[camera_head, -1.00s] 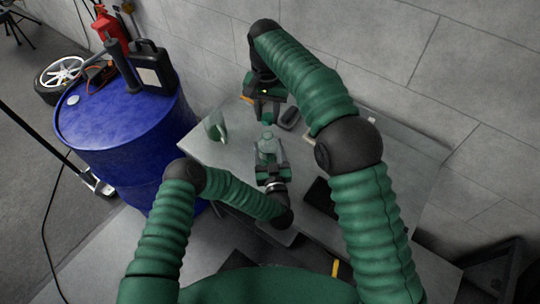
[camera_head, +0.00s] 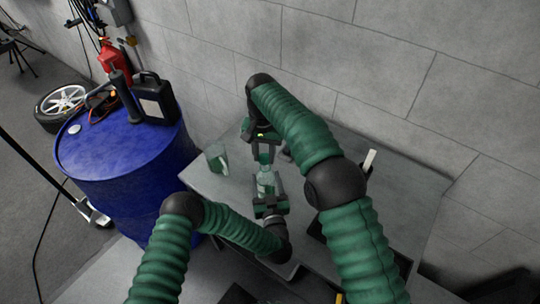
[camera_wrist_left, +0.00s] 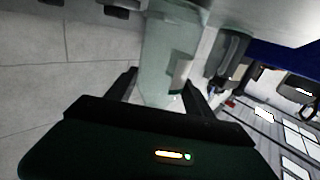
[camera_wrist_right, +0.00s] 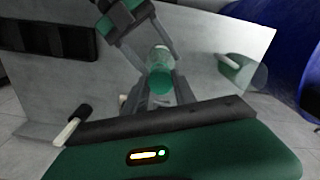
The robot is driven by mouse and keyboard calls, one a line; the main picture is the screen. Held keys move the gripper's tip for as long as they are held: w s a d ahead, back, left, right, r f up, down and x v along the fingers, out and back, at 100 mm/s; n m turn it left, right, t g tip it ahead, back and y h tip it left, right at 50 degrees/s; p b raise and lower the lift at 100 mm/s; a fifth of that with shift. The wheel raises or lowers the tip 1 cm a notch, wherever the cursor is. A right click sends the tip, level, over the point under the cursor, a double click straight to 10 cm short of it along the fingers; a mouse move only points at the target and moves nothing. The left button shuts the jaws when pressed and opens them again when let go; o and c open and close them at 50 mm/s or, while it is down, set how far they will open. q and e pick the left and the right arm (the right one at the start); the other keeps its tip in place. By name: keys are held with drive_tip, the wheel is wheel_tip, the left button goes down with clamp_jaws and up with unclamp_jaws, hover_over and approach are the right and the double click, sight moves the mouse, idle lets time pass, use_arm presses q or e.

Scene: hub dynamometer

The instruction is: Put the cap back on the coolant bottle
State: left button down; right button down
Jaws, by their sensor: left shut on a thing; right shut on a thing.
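The clear, greenish coolant bottle (camera_head: 267,183) stands upright over the table, and my left gripper (camera_head: 269,203) is shut around its body. The bottle also fills the middle of the left wrist view (camera_wrist_left: 168,45). My right gripper (camera_head: 264,147) is shut on the green cap (camera_head: 265,157), directly above the bottle's top. In the right wrist view the cap (camera_wrist_right: 160,80) is between the fingertips and lines up with the bottle (camera_wrist_right: 161,57) behind it. The cap hides the bottle's mouth, so I cannot tell whether they touch.
A clear cup-like container with something green (camera_head: 217,160) stands on the table (camera_head: 203,184) left of the bottle. A dark object lies behind my right gripper. A blue drum (camera_head: 125,165) stands left of the table, and a wall rises behind.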

sight(265, 158)
drive_tip(key=shift+a, duration=0.2)
drive_tip(key=shift+d, duration=0.45)
drive_tip(key=shift+a+f, duration=0.3)
drive_tip(key=shift+f, duration=0.6)
drive_tip(key=shift+d, duration=0.15)
drive_tip(key=shift+f, duration=0.6)
